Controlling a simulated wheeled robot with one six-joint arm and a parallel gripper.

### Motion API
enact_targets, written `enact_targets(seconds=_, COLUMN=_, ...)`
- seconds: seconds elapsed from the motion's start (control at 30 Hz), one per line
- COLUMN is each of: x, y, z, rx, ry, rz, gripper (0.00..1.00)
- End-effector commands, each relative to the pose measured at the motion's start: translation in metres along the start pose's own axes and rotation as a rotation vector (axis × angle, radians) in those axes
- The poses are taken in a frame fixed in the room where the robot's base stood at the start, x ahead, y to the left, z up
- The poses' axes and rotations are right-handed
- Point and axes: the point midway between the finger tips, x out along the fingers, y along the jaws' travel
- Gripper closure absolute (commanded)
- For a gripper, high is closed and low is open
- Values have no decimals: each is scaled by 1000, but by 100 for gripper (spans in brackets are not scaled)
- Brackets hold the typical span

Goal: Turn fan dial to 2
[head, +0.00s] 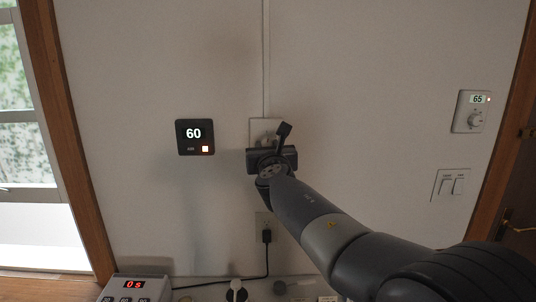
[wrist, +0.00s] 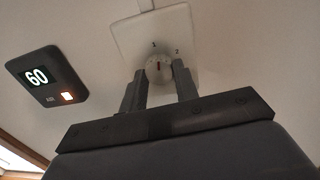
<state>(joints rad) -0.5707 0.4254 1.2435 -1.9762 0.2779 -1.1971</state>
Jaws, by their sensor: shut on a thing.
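The fan dial (wrist: 158,68) is a round white knob with a small red mark, set on a white wall plate (wrist: 190,20). In the wrist view the numbers 1 and 2 show on the plate above it; the red mark points up, between them and nearer the 1. My gripper (wrist: 160,80) has one finger on each side of the knob and is shut on it. In the head view the plate (head: 258,126) is partly hidden behind my gripper (head: 270,146), and the dial's setting cannot be read there.
A black panel reading 60 (head: 195,137) is on the wall to the left. A thermostat reading 65 (head: 471,111) and a switch plate (head: 450,186) are at the right. An outlet with a black plug (head: 266,236) is below. A box reading 0 s (head: 136,288) stands at lower left.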

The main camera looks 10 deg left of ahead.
Motion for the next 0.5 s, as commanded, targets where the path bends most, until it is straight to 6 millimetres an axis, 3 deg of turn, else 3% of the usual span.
enact_targets(seconds=0.5, x=0, y=2, z=-4, rx=485, ry=-32, rz=-6, gripper=94)
